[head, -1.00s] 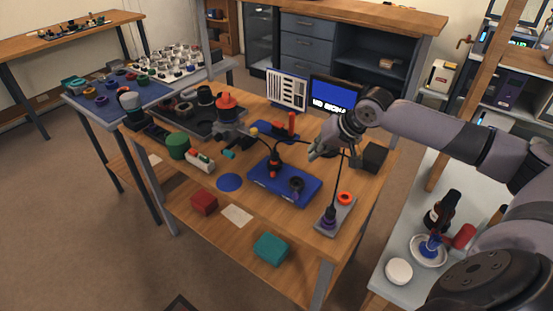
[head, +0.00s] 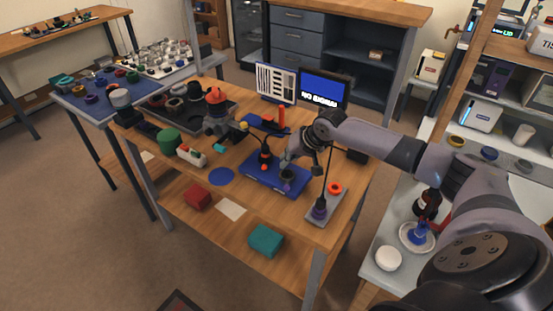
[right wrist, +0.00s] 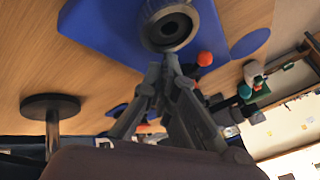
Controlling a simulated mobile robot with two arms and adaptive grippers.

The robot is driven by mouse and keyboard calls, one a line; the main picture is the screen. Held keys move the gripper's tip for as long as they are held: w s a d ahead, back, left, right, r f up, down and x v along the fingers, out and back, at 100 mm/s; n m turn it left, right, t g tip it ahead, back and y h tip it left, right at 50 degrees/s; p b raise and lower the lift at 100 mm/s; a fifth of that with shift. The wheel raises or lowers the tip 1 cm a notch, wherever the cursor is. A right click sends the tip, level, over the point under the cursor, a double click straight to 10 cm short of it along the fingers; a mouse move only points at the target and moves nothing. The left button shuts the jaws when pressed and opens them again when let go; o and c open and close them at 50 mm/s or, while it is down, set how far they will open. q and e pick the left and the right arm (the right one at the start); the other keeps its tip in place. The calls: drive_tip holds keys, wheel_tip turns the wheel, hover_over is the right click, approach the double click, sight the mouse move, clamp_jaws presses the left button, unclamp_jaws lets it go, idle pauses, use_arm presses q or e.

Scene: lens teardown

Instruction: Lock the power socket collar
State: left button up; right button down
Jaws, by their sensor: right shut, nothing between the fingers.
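A dark round socket-like part with a ring-shaped top (head: 287,174) stands on a blue tray (head: 262,181) on the wooden bench. It shows large in the right wrist view (right wrist: 169,24). I cannot tell whether its ring is the power socket collar or how far it is turned. My right gripper (head: 286,160) is shut and empty, right at this part. In the right wrist view its fingertips (right wrist: 168,62) meet beside the part's lower edge; contact is unclear. My left gripper is not in view.
A grey plate (head: 341,205) to the right holds an orange ring (head: 335,188) and a purple-based part (head: 320,209) with a thin upright rod. A black-and-red part (head: 264,158) stands on the tray's far left. A lit screen (head: 323,89) stands behind.

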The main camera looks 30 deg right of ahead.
sight(264, 160)
drive_tip(key=shift+w+a, duration=0.35)
drive_tip(key=shift+a, duration=0.2)
drive_tip(key=shift+w+a, duration=0.3)
drive_tip(key=shift+a, duration=0.2)
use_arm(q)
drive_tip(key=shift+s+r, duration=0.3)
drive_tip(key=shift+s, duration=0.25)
use_arm(e)
drive_tip(key=shift+w+a+f, duration=0.1)
drive_tip(key=shift+w+a, duration=0.05)
drive_tip(key=shift+a, duration=0.15)
use_arm(q)
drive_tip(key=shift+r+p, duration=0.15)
drive_tip(key=shift+p, duration=0.15)
